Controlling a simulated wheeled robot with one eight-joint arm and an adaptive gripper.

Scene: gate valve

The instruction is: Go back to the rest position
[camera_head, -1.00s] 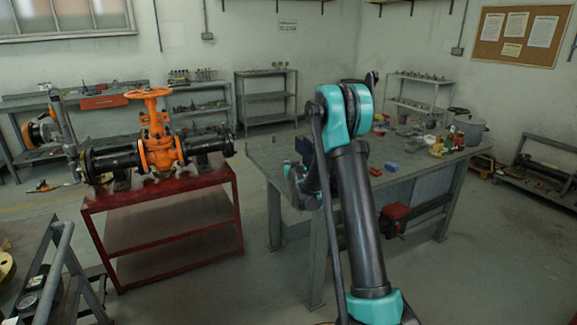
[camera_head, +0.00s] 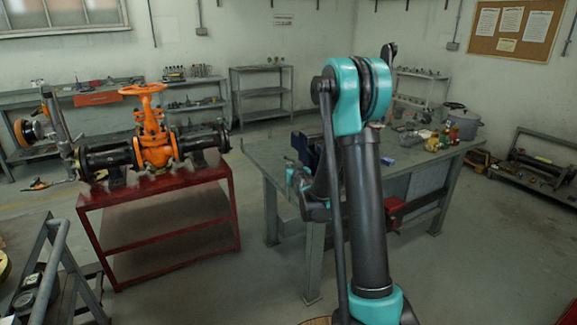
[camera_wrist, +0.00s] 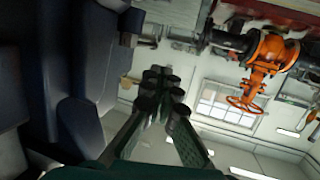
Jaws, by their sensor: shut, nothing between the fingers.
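The orange gate valve (camera_head: 153,145) sits on a dark pipe on the red stand at the left in the head view. It also shows upside down at the upper right of the wrist view (camera_wrist: 269,59). My gripper (camera_wrist: 161,90) shows in the wrist view, its fingers shut and empty, well apart from the valve. In the head view my arm rises folded at the right of centre, and the gripper itself cannot be made out there.
The red stand (camera_head: 170,236) stands left of my arm, with open floor between it and the grey workbench (camera_head: 262,163). A blue vise-like body (camera_wrist: 85,70) is close beside my gripper in the wrist view. A metal cart (camera_head: 62,255) is at the lower left.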

